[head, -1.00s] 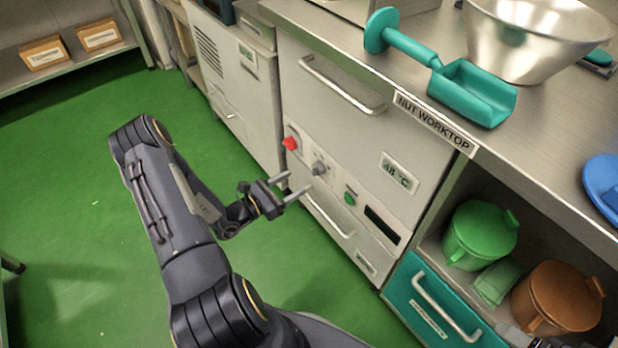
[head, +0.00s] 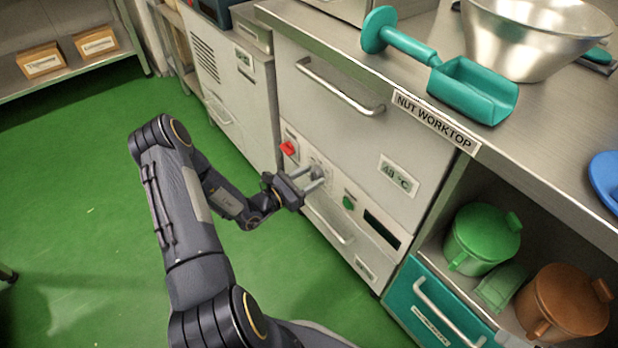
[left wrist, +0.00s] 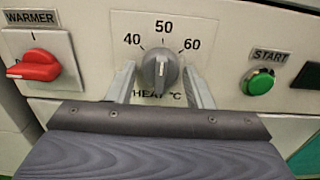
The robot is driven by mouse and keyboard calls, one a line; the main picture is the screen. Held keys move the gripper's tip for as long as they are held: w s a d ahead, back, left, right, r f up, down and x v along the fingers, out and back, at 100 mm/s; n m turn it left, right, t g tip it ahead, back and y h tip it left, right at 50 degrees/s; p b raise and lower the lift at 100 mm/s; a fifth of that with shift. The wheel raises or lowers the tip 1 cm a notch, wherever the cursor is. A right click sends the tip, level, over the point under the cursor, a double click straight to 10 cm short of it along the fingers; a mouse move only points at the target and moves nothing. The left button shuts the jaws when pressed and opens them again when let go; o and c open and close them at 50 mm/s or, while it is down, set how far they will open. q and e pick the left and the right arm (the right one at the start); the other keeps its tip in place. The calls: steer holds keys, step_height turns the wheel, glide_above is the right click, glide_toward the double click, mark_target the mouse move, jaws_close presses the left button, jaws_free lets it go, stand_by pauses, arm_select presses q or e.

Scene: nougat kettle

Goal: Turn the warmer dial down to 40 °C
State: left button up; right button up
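The warmer dial (left wrist: 160,70) is a grey knob on a white plate marked 40, 50 and 60, with HEAT °C below. Its white pointer line points up, close to the 50 mark. My left gripper (left wrist: 161,88) is open, with one finger on each side of the dial and gaps visible between. In the head view the left gripper (head: 319,178) reaches the panel and partly hides the dial.
A red WARMER switch (left wrist: 33,66) sits left of the dial, and a green START button (left wrist: 258,82) sits right. A bar handle (head: 328,218) runs below the panel. A teal scoop (head: 470,90) and metal bowl (head: 535,40) are on the worktop above.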

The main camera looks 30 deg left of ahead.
arm_select(q)
steer(key=c, duration=0.7)
steer(key=shift+o, duration=0.2)
steer(key=n+p, duration=0.4)
steer(key=n, duration=0.3)
steer(key=shift+r+n, duration=0.1)
steer(key=shift+n, duration=0.2)
steer(key=shift+n+p, duration=0.65)
steer(key=shift+n, duration=0.45)
steer(key=o, duration=1)
